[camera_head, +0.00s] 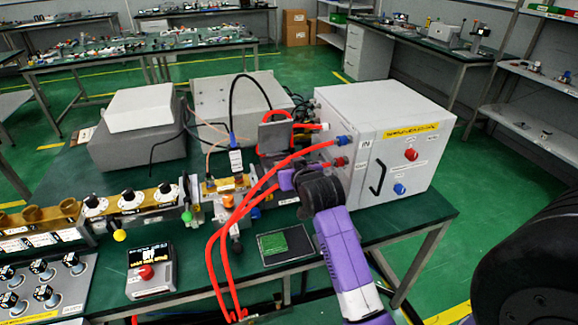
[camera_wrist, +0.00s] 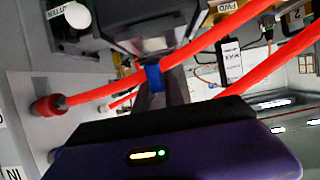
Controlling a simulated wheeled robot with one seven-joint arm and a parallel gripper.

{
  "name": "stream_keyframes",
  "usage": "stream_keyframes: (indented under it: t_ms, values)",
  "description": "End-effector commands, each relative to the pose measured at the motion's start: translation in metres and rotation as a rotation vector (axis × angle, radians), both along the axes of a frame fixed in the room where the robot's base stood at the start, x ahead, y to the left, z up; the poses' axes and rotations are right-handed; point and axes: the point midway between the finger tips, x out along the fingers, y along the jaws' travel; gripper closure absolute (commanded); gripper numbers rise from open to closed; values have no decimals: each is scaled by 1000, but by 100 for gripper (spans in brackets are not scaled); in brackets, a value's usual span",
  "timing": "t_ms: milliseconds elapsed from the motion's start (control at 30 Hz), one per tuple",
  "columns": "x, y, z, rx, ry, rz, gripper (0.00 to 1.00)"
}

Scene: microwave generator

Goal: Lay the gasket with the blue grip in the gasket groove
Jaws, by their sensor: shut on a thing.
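My gripper (camera_wrist: 153,78) is shut on the small blue grip (camera_wrist: 152,77) in the wrist view. The gasket's ring cannot be made out there. A dark grey block (camera_wrist: 150,22) fills the upper middle of that view, close beyond the blue grip; contact cannot be told. In the head view my purple gripper body (camera_head: 286,179) is between the brass-and-grey waveguide parts (camera_head: 228,188) and the white box, behind the red hoses. Its fingertips and the gasket are hidden or too small there. The gasket groove cannot be made out in either view.
Red hoses (camera_head: 217,262) loop from the white box (camera_head: 384,140) across the bench, close to my gripper; they also cross the wrist view (camera_wrist: 190,58). A control box with a red button (camera_head: 146,271) and a dark tablet (camera_head: 287,246) lie in front. Cables stand behind.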

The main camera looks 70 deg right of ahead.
Motion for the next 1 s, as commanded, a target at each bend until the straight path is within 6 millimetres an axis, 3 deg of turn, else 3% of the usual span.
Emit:
stream_keyframes:
  t_ms: [600, 1000]
  values:
    - [0, 1, -43, 4, 5, 0, 100]
    - [-1, 0, -52, 7, 7, -1, 100]
